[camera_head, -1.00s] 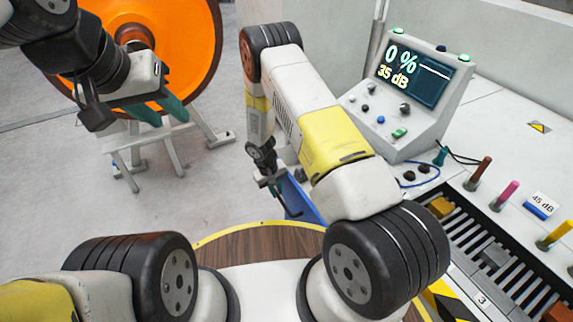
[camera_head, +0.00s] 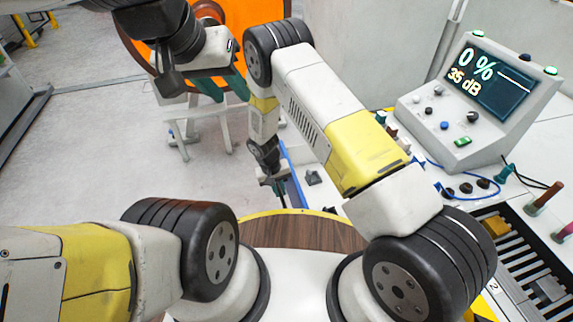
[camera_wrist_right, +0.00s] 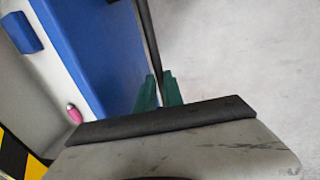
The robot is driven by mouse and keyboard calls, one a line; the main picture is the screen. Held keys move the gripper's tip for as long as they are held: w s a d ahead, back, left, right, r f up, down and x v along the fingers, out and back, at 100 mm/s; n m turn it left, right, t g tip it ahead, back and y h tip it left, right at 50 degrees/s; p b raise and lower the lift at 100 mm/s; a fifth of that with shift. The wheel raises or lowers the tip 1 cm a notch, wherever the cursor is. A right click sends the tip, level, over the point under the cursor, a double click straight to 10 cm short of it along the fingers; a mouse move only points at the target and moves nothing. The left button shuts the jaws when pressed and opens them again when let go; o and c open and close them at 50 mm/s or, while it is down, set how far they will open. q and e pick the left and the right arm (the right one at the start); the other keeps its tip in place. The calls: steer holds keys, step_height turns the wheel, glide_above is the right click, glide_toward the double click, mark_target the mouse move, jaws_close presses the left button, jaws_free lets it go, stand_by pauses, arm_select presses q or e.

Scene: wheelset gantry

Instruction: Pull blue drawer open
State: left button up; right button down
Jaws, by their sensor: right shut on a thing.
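The blue drawer (camera_head: 292,182) shows in the head view below my right forearm, its blue front facing left. A pale inside with a small grey part (camera_head: 313,178) shows behind the front, so it stands at least partly open. In the right wrist view the blue front (camera_wrist_right: 100,45) fills the upper left, with a dark bar handle (camera_wrist_right: 148,35) along it. My right gripper (camera_wrist_right: 160,82) is shut on the handle, green fingers on either side; it also shows in the head view (camera_head: 272,180), fingertips unclear. My left gripper (camera_head: 228,92) is open and empty, away from the drawer.
An orange wheel (camera_head: 150,50) on a grey stand (camera_head: 190,135) is behind my left gripper. A console (camera_head: 480,95) and a slotted rack (camera_head: 525,265) are on the right. Grey floor left of the drawer is clear. A yellow-black striped edge (camera_wrist_right: 12,155) shows in the wrist view.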

steer(key=c, duration=1.5)
jaws_free()
steer(key=shift+o, duration=0.2)
step_height(320, 180, up, 8)
steer(key=a, duration=0.1)
steer(key=shift+s+a+f, duration=0.15)
steer(key=shift+s+a, duration=0.1)
